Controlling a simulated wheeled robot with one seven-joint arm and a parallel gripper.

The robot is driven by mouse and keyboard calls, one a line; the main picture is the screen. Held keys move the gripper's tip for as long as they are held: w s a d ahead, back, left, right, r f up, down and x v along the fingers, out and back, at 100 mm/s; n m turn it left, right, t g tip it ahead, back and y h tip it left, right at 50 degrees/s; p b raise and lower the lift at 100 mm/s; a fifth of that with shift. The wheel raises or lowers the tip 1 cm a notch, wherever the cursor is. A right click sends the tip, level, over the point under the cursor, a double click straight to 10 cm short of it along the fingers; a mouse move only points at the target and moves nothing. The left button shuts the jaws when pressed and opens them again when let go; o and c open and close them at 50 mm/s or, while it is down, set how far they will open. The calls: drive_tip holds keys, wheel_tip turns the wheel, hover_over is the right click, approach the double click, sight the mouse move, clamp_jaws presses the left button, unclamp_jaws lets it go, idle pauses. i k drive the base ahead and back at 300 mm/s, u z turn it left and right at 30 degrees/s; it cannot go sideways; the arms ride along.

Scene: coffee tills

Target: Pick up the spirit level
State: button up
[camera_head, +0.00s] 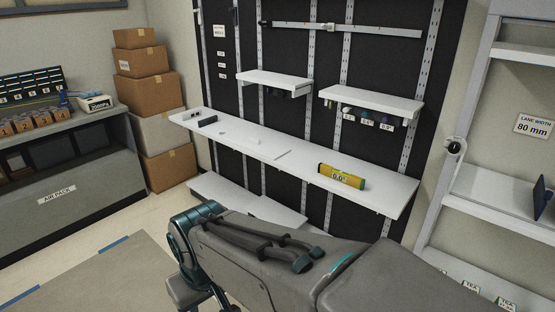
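The spirit level (341,176) is a short yellow bar with green ends and a label reading 0.0°. It lies on the long white shelf (230,140), towards its right end and near the front edge. My arm fills the lower middle of the picture, in front of and below this shelf. What looks like my gripper (308,258) is a pair of dark fingers lying over the grey arm, well apart from the level. I cannot tell how far apart its fingers are, and I see nothing held in it.
A dark small bar (208,121) and flat pieces share the long shelf. Two short white shelves (275,80) (372,101) hang above it, and a lower shelf (215,190) sits below. Boxes (152,95) and a grey counter (75,175) stand left; white shelving (500,205) stands right.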

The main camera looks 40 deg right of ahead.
sight(353, 182)
drive_tip(key=z, duration=0.25)
drive_tip(key=i, duration=1.6)
drive_tip(key=z, duration=1.15)
drive_tip(key=i, duration=0.9)
drive_tip(key=z, duration=1.5)
drive_tip(key=i, duration=0.55)
drive_tip(key=z, duration=0.4)
